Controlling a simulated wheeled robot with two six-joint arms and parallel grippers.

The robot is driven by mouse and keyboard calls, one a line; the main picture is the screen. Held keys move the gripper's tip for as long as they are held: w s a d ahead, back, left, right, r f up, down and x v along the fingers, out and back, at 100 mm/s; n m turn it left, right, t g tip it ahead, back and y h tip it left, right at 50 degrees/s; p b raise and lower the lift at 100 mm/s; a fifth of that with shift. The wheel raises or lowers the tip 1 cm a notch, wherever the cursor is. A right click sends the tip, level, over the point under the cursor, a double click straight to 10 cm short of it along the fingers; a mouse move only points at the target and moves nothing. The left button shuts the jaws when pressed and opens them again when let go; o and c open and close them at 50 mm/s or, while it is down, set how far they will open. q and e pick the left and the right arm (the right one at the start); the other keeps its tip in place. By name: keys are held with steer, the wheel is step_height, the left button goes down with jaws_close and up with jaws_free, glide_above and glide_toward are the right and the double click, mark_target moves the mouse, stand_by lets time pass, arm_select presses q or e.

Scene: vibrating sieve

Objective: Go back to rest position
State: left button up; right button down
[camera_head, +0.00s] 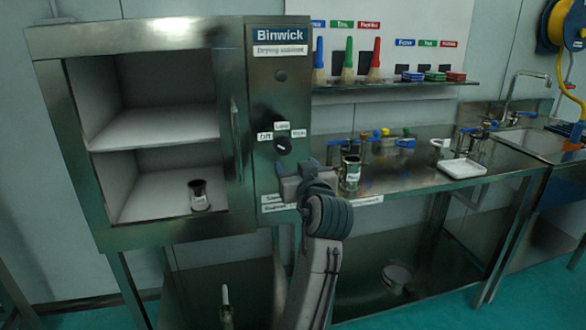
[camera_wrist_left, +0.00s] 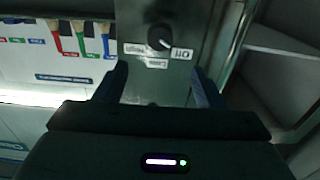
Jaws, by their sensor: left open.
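My left gripper (camera_head: 304,180) is in front of the lower right part of the drying cabinet's control panel, just below its dark knob (camera_head: 283,146). In the left wrist view its two dark fingers (camera_wrist_left: 160,78) are spread apart, with nothing held between them. The knob also shows in that view (camera_wrist_left: 159,38), beyond and between the fingertips, apart from them. My right gripper is in neither view.
The drying cabinet (camera_head: 140,237) has its interior exposed, with a dark-topped cup (camera_head: 199,196) on its floor. Right of my gripper, a metal container (camera_head: 350,173) and a white tray (camera_head: 462,168) stand on the steel bench (camera_head: 415,180). Brushes (camera_head: 348,62) hang above.

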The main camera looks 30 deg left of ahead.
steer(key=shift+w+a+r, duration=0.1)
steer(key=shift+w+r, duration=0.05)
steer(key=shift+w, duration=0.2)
